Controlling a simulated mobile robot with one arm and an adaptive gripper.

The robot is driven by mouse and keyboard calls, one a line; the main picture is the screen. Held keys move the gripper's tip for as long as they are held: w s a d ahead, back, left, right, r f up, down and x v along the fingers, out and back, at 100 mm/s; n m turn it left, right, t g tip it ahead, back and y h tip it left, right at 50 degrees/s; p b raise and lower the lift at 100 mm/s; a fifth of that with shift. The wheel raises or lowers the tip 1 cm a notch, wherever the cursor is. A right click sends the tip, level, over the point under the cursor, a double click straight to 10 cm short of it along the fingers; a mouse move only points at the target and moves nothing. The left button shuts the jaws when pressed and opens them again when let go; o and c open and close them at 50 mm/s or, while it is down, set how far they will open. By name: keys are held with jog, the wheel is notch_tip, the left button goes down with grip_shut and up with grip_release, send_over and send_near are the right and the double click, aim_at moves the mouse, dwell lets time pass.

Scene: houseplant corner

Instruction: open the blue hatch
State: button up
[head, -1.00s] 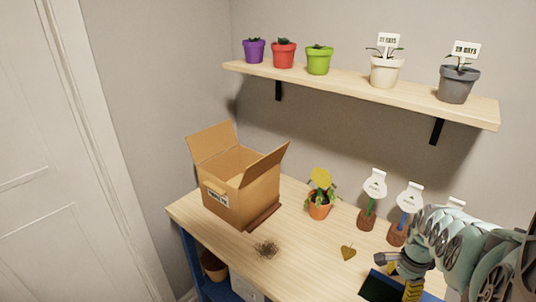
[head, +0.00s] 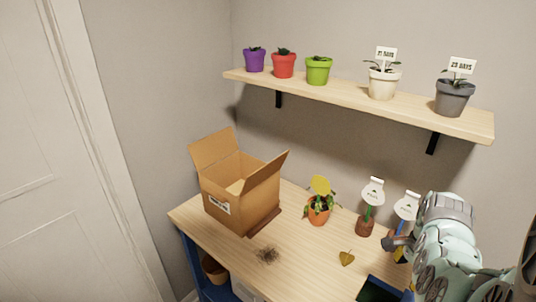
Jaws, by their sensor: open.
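No blue hatch can be told with certainty. A dark green panel with blue edges (head: 380,291) shows at the bottom of the head view, cut off by the frame; I cannot tell whether it is the hatch or part of it. My gripper (head: 394,245) is at the right, above and behind that panel in the picture and apart from it. One dark fingertip shows; the rest is hidden by my arm. It is open and holds nothing that I can see.
A shelf (head: 350,101) with several pots hangs above. The bench's middle is mostly clear.

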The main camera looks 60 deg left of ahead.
jog(key=w+d+r+n+t+y+b, duration=0.1)
jog(key=w+r+t, duration=0.2)
jog(key=w+t, duration=0.25)
jog(key=w+d+r+n+t+y, duration=0.1)
jog(key=w+r+t+y, duration=0.1)
jog(key=w+r+t, duration=0.3)
jog(key=d+r+n+t, duration=0.1)
jog(key=d+r+t, duration=0.6)
jog(key=r+t, duration=0.2)
jog(key=shift+w+d+r+h, duration=0.3)
jog(key=shift+w+r, duration=0.1)
jog(key=shift+r, duration=0.15)
dwell(0.3)
